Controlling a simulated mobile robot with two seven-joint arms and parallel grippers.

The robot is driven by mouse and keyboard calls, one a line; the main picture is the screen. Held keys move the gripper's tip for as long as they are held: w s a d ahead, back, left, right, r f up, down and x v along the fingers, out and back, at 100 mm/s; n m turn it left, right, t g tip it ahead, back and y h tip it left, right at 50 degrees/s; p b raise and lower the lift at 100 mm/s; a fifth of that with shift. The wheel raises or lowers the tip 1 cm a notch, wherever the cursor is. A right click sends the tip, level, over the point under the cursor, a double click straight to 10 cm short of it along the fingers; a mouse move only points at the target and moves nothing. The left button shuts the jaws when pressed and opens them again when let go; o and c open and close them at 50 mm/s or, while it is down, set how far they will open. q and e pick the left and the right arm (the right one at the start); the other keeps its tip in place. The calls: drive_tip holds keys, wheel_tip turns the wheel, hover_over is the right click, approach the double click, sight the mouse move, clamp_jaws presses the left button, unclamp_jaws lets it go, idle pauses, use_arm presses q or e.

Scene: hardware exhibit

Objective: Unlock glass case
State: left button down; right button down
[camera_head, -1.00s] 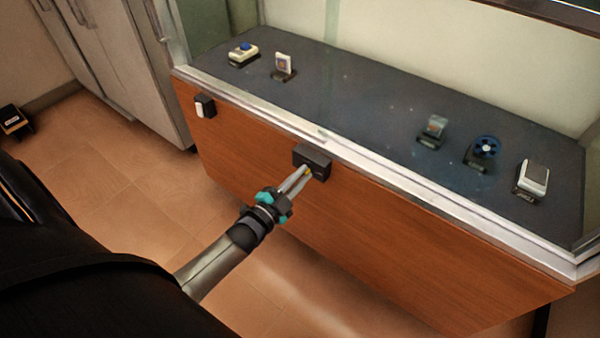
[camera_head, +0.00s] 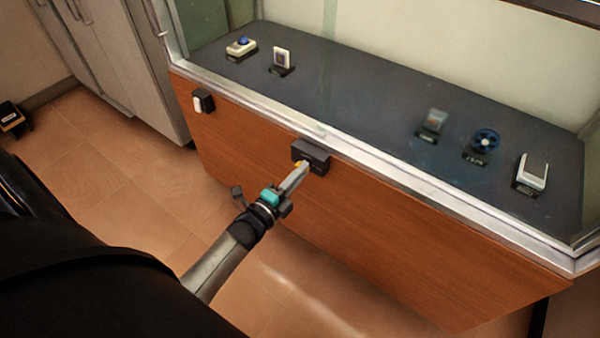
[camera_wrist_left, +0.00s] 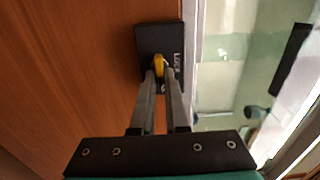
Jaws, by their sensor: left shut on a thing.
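The glass case (camera_head: 480,215) has a wood front panel below a metal rim. A black lock box (camera_head: 311,153) sits on that panel just under the rim. It fills the top middle of the left wrist view (camera_wrist_left: 150,38), with "LOCK" lettering partly covered by a finger. My left gripper (camera_head: 302,168) reaches the lock's front and is shut on a small yellow key (camera_wrist_left: 159,66). The key's far end is at the lock face; how deep it sits is hidden. My right gripper is not in view.
A small black holder with a white piece (camera_head: 203,101) is mounted on the panel to the left. Several exhibits, including a blue reel (camera_head: 486,141), stand on the dark shelf behind the glass. Grey cabinets (camera_head: 125,60) stand at left. The tiled floor in front is clear.

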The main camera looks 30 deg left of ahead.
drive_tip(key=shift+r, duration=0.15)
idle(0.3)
use_arm(q)
drive_tip(key=c, duration=0.9)
unclamp_jaws()
drive_tip(key=shift+s, duration=0.1)
drive_tip(key=s+p, duration=0.1)
drive_tip(key=s, duration=0.4)
drive_tip(key=s+p, duration=0.1)
drive_tip(key=s, duration=0.4)
drive_tip(key=s+a+p, duration=0.1)
drive_tip(key=s+p, duration=0.1)
drive_tip(key=s, duration=0.3)
drive_tip(key=shift+a, duration=0.1)
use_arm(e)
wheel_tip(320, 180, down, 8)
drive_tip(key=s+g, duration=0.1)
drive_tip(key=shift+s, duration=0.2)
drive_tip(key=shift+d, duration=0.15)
